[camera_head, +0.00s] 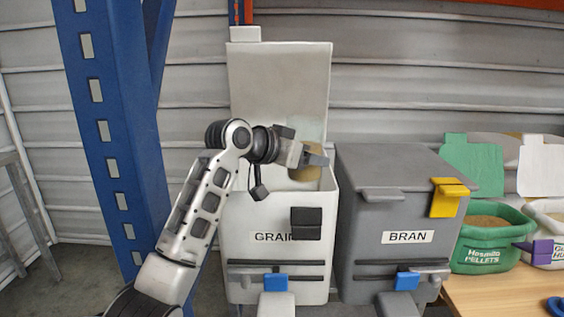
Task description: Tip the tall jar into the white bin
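The white bin (266,212), labelled GRAIN, stands at the centre with its tall white lid (278,85) raised upright behind it. A tall, see-through jar (308,131) with tan contents low in it is over the right part of the bin's opening. My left arm comes in from the lower left, and its gripper (316,158) is shut on the jar, fingers across its side. The jar looks slightly tilted, with its tan part down towards the opening. Its lower end and mouth are hard to make out. My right gripper is not in view.
A grey bin (395,275) labelled BRAN, lid shut, stands close at the right. Further right are a green pellet tub (489,245) and a white tub (551,240) by a wooden table (495,297). A blue rack post (112,140) rises at the left.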

